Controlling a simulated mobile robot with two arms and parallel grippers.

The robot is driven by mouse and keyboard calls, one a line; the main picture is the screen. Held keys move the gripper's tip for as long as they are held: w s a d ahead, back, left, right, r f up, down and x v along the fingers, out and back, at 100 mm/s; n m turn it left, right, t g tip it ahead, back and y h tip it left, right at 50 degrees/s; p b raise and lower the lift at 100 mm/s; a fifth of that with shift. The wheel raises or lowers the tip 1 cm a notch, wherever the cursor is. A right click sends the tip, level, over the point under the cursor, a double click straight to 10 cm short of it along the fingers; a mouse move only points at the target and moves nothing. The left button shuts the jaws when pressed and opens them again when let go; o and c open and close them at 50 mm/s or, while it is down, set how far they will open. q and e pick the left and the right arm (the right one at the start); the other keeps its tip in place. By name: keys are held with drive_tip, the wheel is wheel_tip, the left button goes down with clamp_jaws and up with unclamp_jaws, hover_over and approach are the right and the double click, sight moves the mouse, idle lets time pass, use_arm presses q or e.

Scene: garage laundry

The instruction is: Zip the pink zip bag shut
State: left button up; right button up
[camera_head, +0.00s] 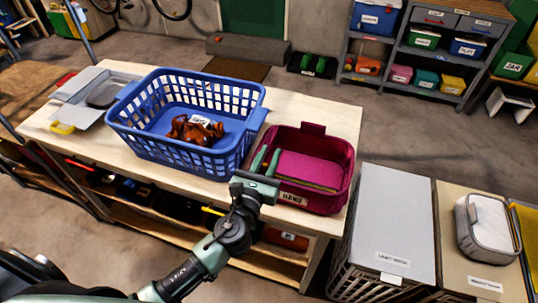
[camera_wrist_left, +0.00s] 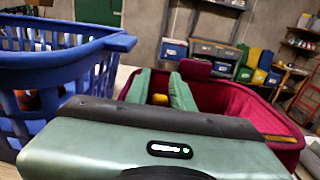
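The pink zip bag (camera_head: 345,170) stands on the right end of the wooden table, its top open and its pink inside showing. A label is on its front, a tab rises at its back rim, and a thin yellowish strip runs along the inner front. My left gripper (camera_head: 265,160) is at the bag's front left corner, its green fingers apart over the rim. In the left wrist view, the fingers (camera_wrist_left: 161,90) are parted with a small yellow piece (camera_wrist_left: 159,99) showing between them; I cannot tell whether they touch it. The bag (camera_wrist_left: 225,97) also shows there. My right gripper is out of view.
A blue laundry basket (camera_head: 180,145) with a brown item (camera_head: 193,130) stands close left of the bag. Grey folded items (camera_head: 88,90) lie at the table's left. Lidded hampers (camera_head: 390,225) stand right of the table. A shelf of bins (camera_head: 425,50) is behind, across open floor.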

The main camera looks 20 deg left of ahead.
use_arm(q)
clamp_jaws()
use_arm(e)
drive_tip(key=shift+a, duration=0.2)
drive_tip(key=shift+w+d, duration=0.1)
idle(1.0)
